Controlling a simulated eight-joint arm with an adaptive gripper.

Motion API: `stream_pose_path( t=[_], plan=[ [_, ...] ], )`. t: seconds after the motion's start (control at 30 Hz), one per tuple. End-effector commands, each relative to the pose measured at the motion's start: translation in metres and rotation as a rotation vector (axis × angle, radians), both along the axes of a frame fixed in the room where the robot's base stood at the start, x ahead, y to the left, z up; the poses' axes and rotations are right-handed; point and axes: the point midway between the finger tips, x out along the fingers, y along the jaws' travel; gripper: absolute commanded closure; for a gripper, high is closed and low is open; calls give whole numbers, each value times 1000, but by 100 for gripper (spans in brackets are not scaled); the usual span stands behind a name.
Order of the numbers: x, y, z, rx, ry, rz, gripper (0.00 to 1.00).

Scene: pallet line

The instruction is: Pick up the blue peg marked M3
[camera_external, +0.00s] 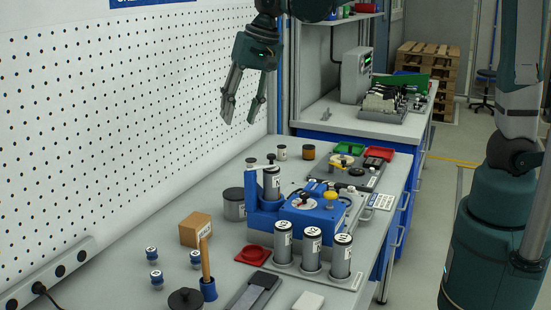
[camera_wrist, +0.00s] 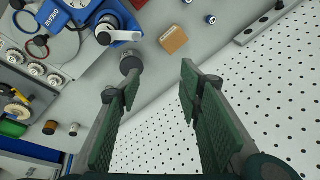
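Small blue pegs with pale tops stand in a loose group at the front left of the table: one at the back (camera_external: 151,253), one in front of it (camera_external: 157,278) and one to the right (camera_external: 195,259). Their markings are too small to read, so I cannot tell which is M3. In the wrist view two small blue pegs show near the top edge, one (camera_wrist: 210,18) right of the other (camera_wrist: 187,2). My gripper (camera_external: 241,108) is open and empty, high above the back of the table and well away from the pegs. Its spread fingers also show in the wrist view (camera_wrist: 160,75).
A cardboard box (camera_external: 194,231) stands behind the pegs. A blue cup with a wooden handle (camera_external: 208,289) stands in front, beside a black knobbed disc (camera_external: 185,299). A blue machine (camera_external: 310,218) and labelled grey cylinders (camera_external: 312,250) are to the right. The perforated wall (camera_external: 110,120) borders the left.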

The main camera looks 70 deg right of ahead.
Motion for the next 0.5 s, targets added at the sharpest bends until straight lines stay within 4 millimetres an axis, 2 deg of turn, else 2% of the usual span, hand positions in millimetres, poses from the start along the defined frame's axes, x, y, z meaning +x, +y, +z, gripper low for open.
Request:
stream_pose_path(
  t=[0.1,0.5],
  plan=[
    [18,15,-12,10,23,-37,64],
    [71,66,-59,35,99,-175,64]
  ],
)
